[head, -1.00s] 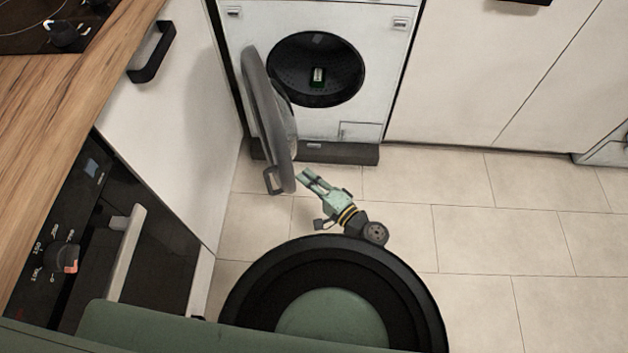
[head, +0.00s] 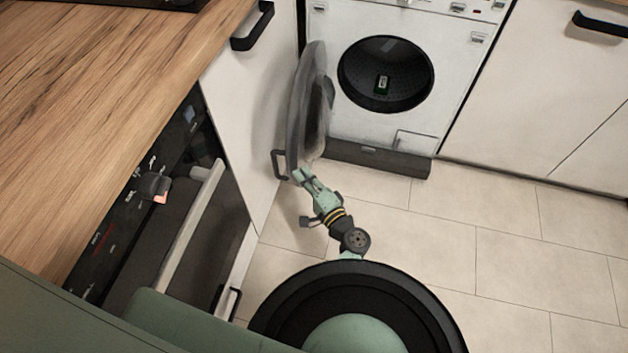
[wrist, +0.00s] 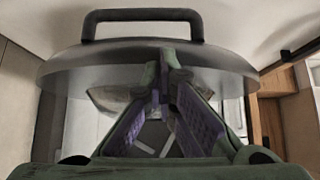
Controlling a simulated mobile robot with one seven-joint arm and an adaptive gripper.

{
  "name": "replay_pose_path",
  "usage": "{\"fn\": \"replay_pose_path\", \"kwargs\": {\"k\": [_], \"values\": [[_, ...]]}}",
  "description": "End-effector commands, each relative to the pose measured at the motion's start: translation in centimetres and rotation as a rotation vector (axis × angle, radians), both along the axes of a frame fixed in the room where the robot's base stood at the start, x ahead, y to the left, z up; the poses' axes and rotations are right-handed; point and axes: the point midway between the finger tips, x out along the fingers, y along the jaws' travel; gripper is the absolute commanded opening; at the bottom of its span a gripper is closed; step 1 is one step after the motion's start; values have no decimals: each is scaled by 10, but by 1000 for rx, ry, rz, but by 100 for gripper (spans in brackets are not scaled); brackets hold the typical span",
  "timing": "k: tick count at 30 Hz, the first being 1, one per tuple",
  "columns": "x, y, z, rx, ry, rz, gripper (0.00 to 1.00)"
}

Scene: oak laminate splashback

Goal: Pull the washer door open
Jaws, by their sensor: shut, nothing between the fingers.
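The washer (head: 414,45) stands at the back with its round drum opening (head: 386,74) exposed. Its round grey door (head: 306,110) is swung wide open to the left, near the white cabinet front. The door's dark handle (head: 279,164) is on the door's near edge; in the wrist view the handle (wrist: 142,14) is at the top, beyond the rim. My gripper (head: 300,174) is shut and empty, at the lower near edge of the door on its inner side. In the wrist view my gripper (wrist: 162,75) overlaps the door (wrist: 90,64); I cannot tell whether they touch.
A wooden counter (head: 90,120) and an oven with a long handle (head: 190,235) are at the left. Open tiled floor (head: 500,240) lies to the right.

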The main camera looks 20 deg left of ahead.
Motion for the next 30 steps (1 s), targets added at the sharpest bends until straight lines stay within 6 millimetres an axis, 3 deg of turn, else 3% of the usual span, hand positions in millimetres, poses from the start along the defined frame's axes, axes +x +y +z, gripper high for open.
{"fn": "replay_pose_path", "kwargs": {"k": [20, 23, 30], "values": [[2, 7, 3, 0, -1, -1, 0], [2, 8, 15, -2, -4, 0, 0], [1, 8, 61, -2, -5, 1, 0]]}}
